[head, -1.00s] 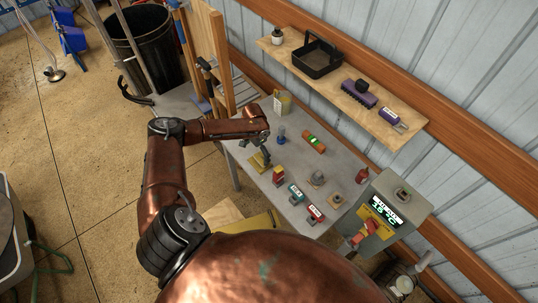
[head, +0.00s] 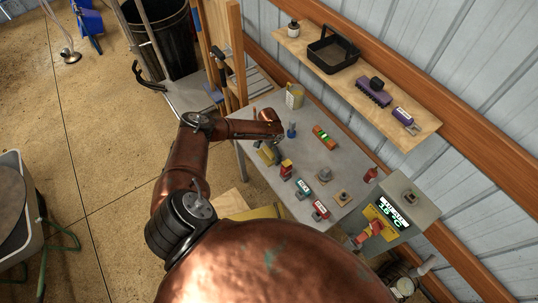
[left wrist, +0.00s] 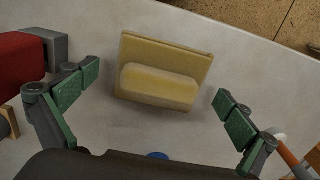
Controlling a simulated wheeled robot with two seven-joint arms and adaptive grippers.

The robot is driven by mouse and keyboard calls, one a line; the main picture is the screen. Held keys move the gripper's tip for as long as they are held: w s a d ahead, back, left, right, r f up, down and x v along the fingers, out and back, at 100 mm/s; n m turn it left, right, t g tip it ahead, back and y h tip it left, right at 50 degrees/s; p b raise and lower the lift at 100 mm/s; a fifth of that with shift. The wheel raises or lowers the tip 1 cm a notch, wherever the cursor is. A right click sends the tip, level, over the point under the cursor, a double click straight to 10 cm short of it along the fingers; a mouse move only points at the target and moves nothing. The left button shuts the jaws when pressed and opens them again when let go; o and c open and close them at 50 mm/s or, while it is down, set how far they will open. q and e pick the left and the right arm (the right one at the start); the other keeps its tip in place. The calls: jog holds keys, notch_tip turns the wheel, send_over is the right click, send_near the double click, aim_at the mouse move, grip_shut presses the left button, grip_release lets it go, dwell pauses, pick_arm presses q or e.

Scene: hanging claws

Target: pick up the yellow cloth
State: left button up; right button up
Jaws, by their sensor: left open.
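The yellow cloth (left wrist: 162,55) lies on the grey table top, a flat folded square with a thicker pale yellow roll along its near side. In the head view it shows small and partly hidden as a yellow patch (head: 267,154) just below the end of my left arm. My left gripper (left wrist: 158,101) is open and empty in the left wrist view, with a green-padded finger on each side of the cloth and apart from it. In the head view, the left gripper (head: 269,143) is over the table's left side. My right gripper is not in view.
A red-topped item (head: 286,168), a green-and-orange item (head: 324,137) and several small tools stand to the right. A shelf (head: 340,90) hangs behind.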

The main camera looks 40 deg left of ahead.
aim_at(269, 151)
pick_arm(q)
jog(key=c, duration=1.2)
jog(key=shift+c, duration=0.2)
jog(key=shift+r, duration=0.45)
notch_tip(269, 151, up, 2)
jog(key=shift+r, duration=0.25)
jog(key=s+d+r, duration=0.7)
jog(key=s+r, duration=0.2)
jog(key=s, duration=0.3)
jog(key=shift+d+r, duration=0.3)
jog(key=shift+r, duration=0.05)
